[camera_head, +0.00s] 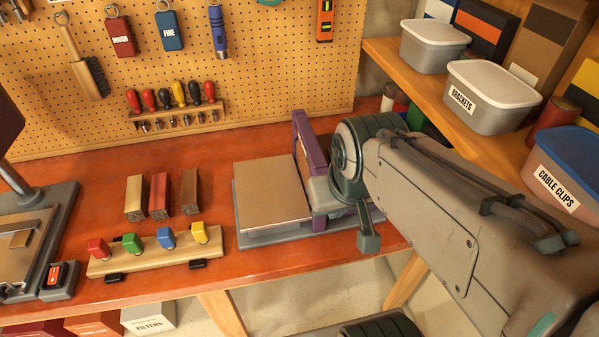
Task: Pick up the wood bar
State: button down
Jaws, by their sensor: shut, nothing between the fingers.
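Three short bars lie side by side on the red-orange bench, left of centre. One is pale tan wood (135,196), one is reddish (158,194) and one is darker brown (189,190). The pale one looks most like plain wood. My arm reaches in from the right. My gripper (368,242) hangs at the arm's end over the right part of the bench, well to the right of the bars and apart from them. It is shut and empty. Much of it is hidden behind my own arm.
A machine with a flat tan plate (273,193) and purple frame (303,146) stands between the bars and my gripper. A wooden rack with coloured knobs (154,252) lies in front of the bars. Shelved tubs (492,97) stand right; a pegboard (270,75) stands behind.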

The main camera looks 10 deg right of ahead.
aim_at(190, 188)
jog(key=u, duration=0.35)
jog(key=k, duration=0.45)
jog(key=u, duration=0.85)
jog(key=i, duration=0.9)
jog(key=z, duration=0.6)
